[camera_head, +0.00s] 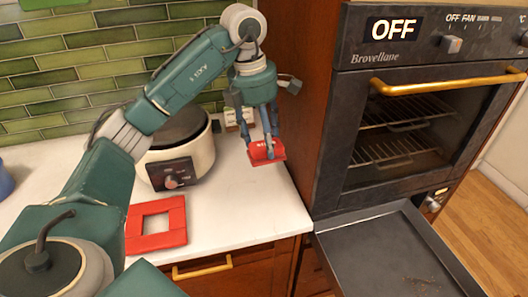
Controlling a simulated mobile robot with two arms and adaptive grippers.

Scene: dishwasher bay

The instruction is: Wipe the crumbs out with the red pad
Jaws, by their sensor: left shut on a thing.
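The red pad (270,156) is held by my left gripper (260,138), whose fingers point down and are closed on its top. The pad hangs near the right end of the white counter, left of the oven; I cannot tell its exact height. Small brown crumbs (421,281) lie near the front of a dark, shallow tray (366,245) that sticks out below the oven window. The tray's near edge is cut off by the frame. My right gripper is not in view.
A red square frame (174,238) lies on the counter (226,215), near its front edge. A white cooker (192,160) stands behind it. The oven (345,110) has a gold handle bar (440,82) and an "OFF" display. A wooden side panel (300,100) rises between counter and oven.

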